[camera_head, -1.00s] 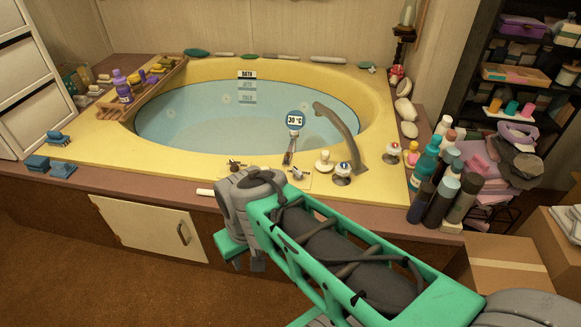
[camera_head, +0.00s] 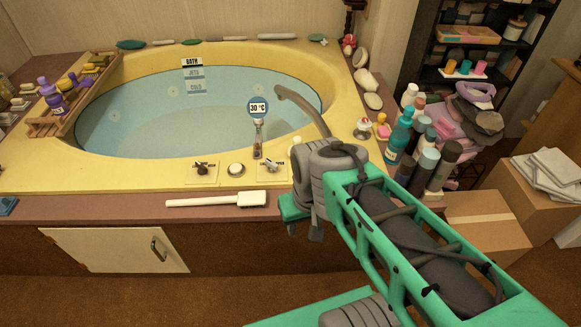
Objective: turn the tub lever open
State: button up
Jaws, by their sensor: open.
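The yellow corner tub (camera_head: 120,175) holds blue water. On its front rim sit a small dark metal lever (camera_head: 204,167) on a square plate, a round pale knob (camera_head: 236,169), and an upright metal fitting (camera_head: 258,140) with a round 30 °C dial. I cannot tell for certain which fitting is the tub lever. A curved spout (camera_head: 305,108) rises right of them; my arm hides the rim at its foot. My gripper (camera_head: 304,232) points down, open and apparently empty, in front of the tub's front edge, right of the fittings and apart from them.
A white brush (camera_head: 217,199) lies on the front ledge. Several bottles (camera_head: 424,155) crowd the right corner beside my arm. A cardboard box (camera_head: 485,225) stands right. A cabinet door (camera_head: 115,249) is below the ledge. A wooden tray (camera_head: 45,126) sits at the tub's left.

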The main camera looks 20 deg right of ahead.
aim_at(272, 167)
jog(key=u, duration=2.05)
jog(key=i, duration=1.15)
jog(key=z, duration=2)
